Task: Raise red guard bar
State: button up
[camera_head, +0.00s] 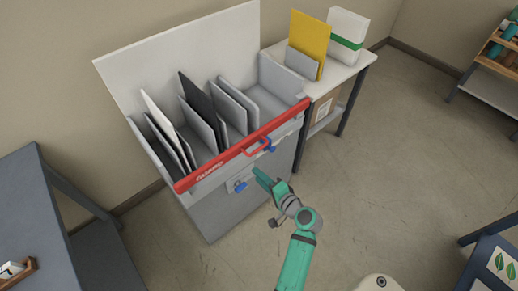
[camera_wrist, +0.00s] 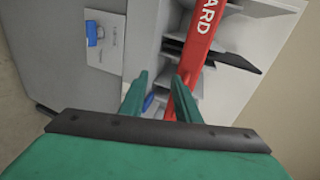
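The red guard bar (camera_head: 222,160), lettered "GUARD", lies across the front top edge of the grey rack cabinet (camera_head: 232,205). A red loop handle (camera_head: 258,147) stands out from its middle, with a blue part (camera_head: 269,146) beside it. My green gripper (camera_head: 263,178) is in front of the cabinet, below the handle and apart from the bar. In the wrist view my gripper (camera_wrist: 161,80) shows two parted fingers with nothing clearly held. The bar (camera_wrist: 203,35) passes beyond the right finger. A blue piece (camera_wrist: 149,102) shows between the fingers, partly hidden.
A plate with a blue knob (camera_head: 240,187) is on the cabinet front. Grey, white and black panels (camera_head: 197,102) stand in the rack. A side table (camera_head: 345,72) at right holds a yellow board (camera_head: 309,38) and a white box (camera_head: 347,32).

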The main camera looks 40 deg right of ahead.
jog(key=t, duration=0.1)
send_near(259, 148)
jog(key=shift+y, duration=0.6)
jog(key=shift+d+f+x, duration=0.1)
jog(key=shift+x, duration=1.6)
jog(key=shift+d+f+x, duration=0.1)
jog(key=shift+f+x, duration=0.05)
jog(key=shift+x, duration=1.55)
jog(key=shift+d+f+x, duration=0.1)
jog(key=shift+x, duration=1.6)
jog(key=shift+s, duration=0.1)
jog(key=shift+d, duration=0.1)
jog(key=shift+c, duration=0.3)
grip_shut()
